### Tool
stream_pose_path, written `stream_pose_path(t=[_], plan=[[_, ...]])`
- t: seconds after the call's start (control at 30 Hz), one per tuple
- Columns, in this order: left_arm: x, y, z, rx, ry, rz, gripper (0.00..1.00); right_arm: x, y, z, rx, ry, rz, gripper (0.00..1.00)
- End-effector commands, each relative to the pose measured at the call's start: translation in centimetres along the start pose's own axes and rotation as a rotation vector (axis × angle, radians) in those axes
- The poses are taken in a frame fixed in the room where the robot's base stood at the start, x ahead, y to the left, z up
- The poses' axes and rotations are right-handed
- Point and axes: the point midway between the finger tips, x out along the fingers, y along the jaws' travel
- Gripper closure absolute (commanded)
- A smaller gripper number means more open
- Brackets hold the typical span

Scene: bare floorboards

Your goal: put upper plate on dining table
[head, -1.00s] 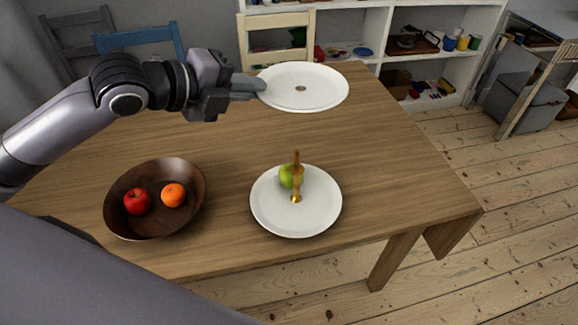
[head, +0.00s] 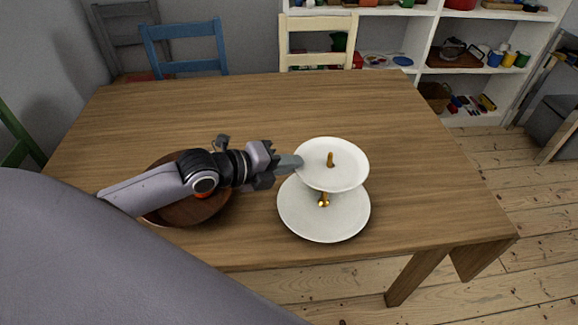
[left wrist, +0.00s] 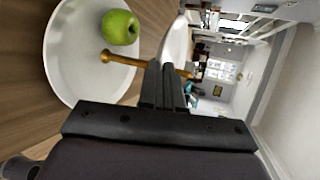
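The white upper plate (head: 345,178) is held above the white lower plate (head: 325,228), apart from it. A golden post (head: 330,159) sticks up through the middle of the upper plate. Its lower end stands on the lower plate. My left gripper (head: 292,163) is shut on the left rim of the upper plate. The left wrist view shows the upper plate (left wrist: 175,42) nearly edge-on at the fingers (left wrist: 165,85). A green apple (left wrist: 120,27) sits on the lower plate there; the upper plate hides it in the head view. My right gripper is not in view.
All this is over the wooden dining table (head: 240,110), near its front right. A dark bowl (head: 185,211) with fruit sits left, partly hidden under my left arm. Chairs (head: 185,65) stand along the far side. The table's middle and back are clear.

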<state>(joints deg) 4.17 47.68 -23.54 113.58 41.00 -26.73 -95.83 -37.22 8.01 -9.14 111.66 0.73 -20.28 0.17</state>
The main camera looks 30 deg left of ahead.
Motion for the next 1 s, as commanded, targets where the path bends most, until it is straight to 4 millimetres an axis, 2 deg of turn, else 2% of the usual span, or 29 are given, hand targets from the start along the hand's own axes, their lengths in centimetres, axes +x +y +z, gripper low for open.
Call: stream_pose_path(t=[0.1, 0.47, 0.5, 0.53, 0.57, 1.0], plan=[[0.4, 0.9, -0.1, 0.0, -0.002, -0.004, 1.0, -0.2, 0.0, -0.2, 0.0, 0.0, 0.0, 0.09], [0.6, 1.3, -0.2, 0.002, -0.002, -0.005, 1.0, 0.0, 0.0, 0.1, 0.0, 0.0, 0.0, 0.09], [0.6, 1.3, -0.2, 0.002, -0.001, -0.002, 0.83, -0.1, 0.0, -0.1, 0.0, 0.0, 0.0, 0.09], [0.6, 1.3, -0.2, 0.002, -0.001, -0.002, 0.73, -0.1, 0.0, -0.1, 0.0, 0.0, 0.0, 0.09], [0.6, 1.3, -0.2, 0.002, -0.001, -0.002, 0.7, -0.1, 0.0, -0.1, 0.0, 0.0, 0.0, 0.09], [0.7, 1.7, -0.3, -0.002, -0.001, -0.002, 0.7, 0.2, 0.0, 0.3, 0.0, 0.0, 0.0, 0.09]])
